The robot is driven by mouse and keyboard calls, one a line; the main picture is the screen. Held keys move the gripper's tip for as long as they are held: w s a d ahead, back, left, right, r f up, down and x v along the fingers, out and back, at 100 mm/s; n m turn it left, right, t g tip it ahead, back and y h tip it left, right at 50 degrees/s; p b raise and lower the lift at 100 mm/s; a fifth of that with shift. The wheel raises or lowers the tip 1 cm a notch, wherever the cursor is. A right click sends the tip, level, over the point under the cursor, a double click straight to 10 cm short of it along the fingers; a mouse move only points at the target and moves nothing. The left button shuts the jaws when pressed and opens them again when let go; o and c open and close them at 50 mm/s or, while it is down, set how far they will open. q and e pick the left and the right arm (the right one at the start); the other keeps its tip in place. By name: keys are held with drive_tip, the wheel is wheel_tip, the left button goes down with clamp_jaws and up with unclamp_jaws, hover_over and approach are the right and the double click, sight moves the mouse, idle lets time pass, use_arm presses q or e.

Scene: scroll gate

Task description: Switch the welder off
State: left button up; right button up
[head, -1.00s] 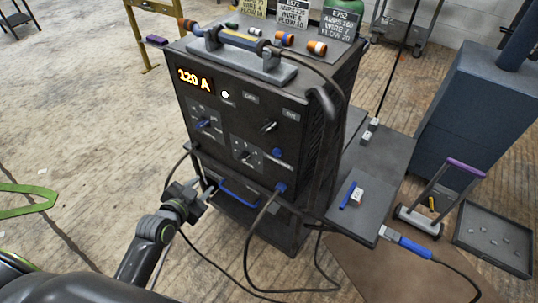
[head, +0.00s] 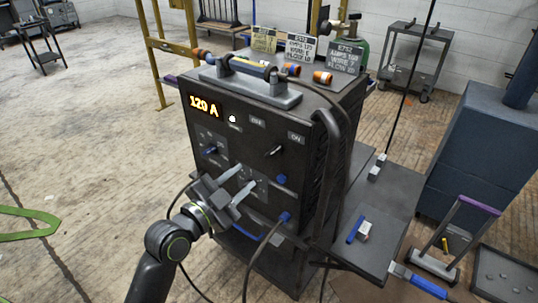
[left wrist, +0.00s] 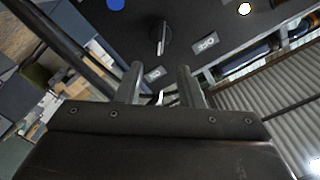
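The welder (head: 308,160) is a dark box with a lit orange display (head: 205,106) reading 120 A and a lit white lamp (head: 232,119). Its black switch knob (head: 274,151) sits between the OFF label (head: 257,122) and the ON label (head: 296,137). In the left wrist view, the knob (left wrist: 160,38) has a pale line facing the lower label. My left gripper (head: 244,180) is open and empty, in front of the lower panel, left of and below the knob. Its fingers (left wrist: 160,68) point toward the panel, apart from the knob. My right gripper is out of view.
A handle (head: 245,68) and orange-ended connectors stand on top of the welder. A blue-collared cable (head: 285,217) leaves the lower front. A side shelf (head: 385,210) juts out at right, with a blue cabinet (head: 478,150) beyond.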

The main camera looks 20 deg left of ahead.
sight(271, 154)
use_arm(q)
drive_tip(key=x, duration=1.1)
drive_tip(key=shift+w+p, duration=0.1)
drive_tip(key=shift+p, duration=0.25)
clamp_jaws()
